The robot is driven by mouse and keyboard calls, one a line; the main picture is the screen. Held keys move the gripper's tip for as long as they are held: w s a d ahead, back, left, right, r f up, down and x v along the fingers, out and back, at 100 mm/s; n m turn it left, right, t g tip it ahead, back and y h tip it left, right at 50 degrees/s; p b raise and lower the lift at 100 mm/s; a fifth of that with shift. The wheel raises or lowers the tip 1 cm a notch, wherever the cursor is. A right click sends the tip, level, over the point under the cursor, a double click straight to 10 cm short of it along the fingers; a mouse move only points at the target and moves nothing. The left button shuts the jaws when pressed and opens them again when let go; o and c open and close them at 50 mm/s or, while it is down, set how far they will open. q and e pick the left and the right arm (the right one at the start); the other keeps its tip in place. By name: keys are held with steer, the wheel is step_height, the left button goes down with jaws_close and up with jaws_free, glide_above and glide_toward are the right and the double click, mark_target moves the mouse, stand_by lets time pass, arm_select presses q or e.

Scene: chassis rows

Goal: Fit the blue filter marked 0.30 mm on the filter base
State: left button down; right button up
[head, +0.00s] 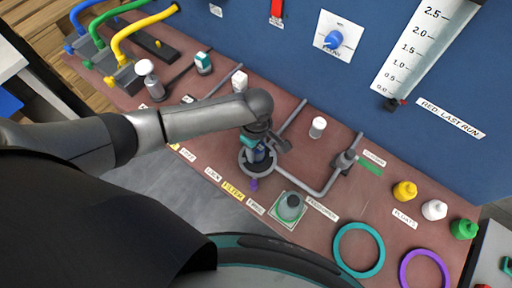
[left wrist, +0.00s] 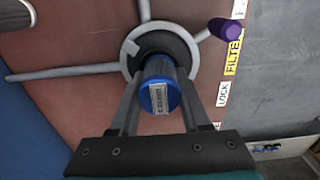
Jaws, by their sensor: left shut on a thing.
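The blue filter (left wrist: 160,96) stands between the two fingers of my left gripper (left wrist: 160,80), which is shut on it. Its white label faces the wrist camera, but the print is too small to read surely. The filter base (left wrist: 131,62), a dark ring with grey pipes, lies beyond the filter's far end, which overlaps the ring's middle. In the head view, my left gripper (head: 257,146) points down over the filter base (head: 244,165). I cannot tell whether the filter is seated or just above it. A purple-tipped lever (left wrist: 225,29) sticks out from the base. My right gripper is out of view.
Grey pipes (head: 312,190) run right of the base, with a white knob (head: 318,126) behind. A grey-topped piece (head: 290,206) stands on a green-edged square at the front. A teal ring (head: 342,232) and coloured floats (head: 433,210) lie right. The blue panel (head: 285,60) rises behind.

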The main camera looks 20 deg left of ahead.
arm_select(q)
steer(key=shift+s+f, duration=0.3)
steer(key=shift+f, duration=0.1)
steer(key=shift+c, duration=1.4)
jaws_free()
steer(key=shift+f, duration=0.1)
step_height(320, 180, up, 16)
steer(key=w+p, duration=0.1)
steer(key=p, duration=0.2)
steer(key=shift+d, duration=0.1)
